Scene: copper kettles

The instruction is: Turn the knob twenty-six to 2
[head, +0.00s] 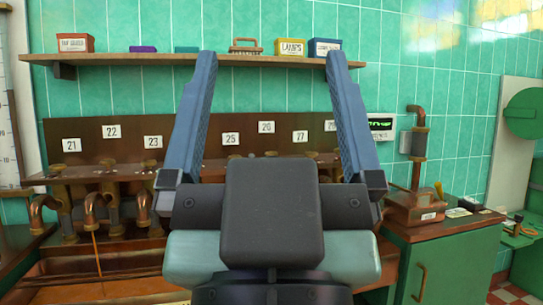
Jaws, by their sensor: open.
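The plate marked 26 (267,127) is on the brown back panel, seen between my fingers. Below it, a small dark top (271,154) just shows over my gripper's body; it may be knob twenty-six, but its setting cannot be read. My gripper (271,58) is open and empty, its two blue fingers pointing up and away, wide apart. Its body hides most of the bench under plates 25 (231,138) and 27 (300,136). I see no contact with any knob.
Copper pipes and taps (105,208) line the bench on the left, under plates 21, 22 and 23. A wooden shelf (120,59) with small boxes runs above. A green cabinet (450,260) with a copper pipe fitting (418,150) stands at right, near a small display (380,124).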

